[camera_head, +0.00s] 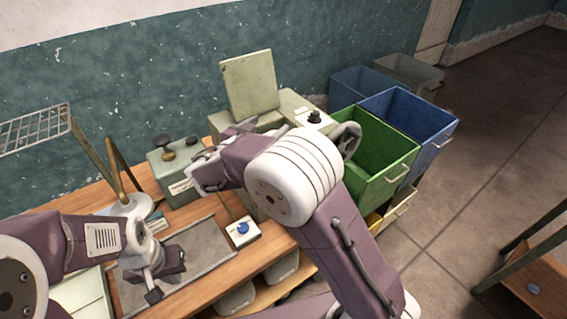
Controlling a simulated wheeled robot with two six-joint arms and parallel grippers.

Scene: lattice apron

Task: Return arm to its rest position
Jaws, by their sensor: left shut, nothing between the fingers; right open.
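My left arm comes in from the lower left. Its gripper (160,280) is shut and empty, just above the grey tray (204,247) on the wooden bench. My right arm rises from the bottom right and bends at a large white joint. Its gripper (207,172) points left, above the bench and in front of the grey-green boxes at the back. It is open, with its fingers partly hidden by the arm; I see nothing held in it.
A grey box with dark knobs (178,170) and a lidded box (250,85) stand at the back of the bench (85,199). A blue-button box (241,231) sits near its front edge. Green (385,185) and blue (433,130) bins stand right. A wire rack (35,128) hangs left.

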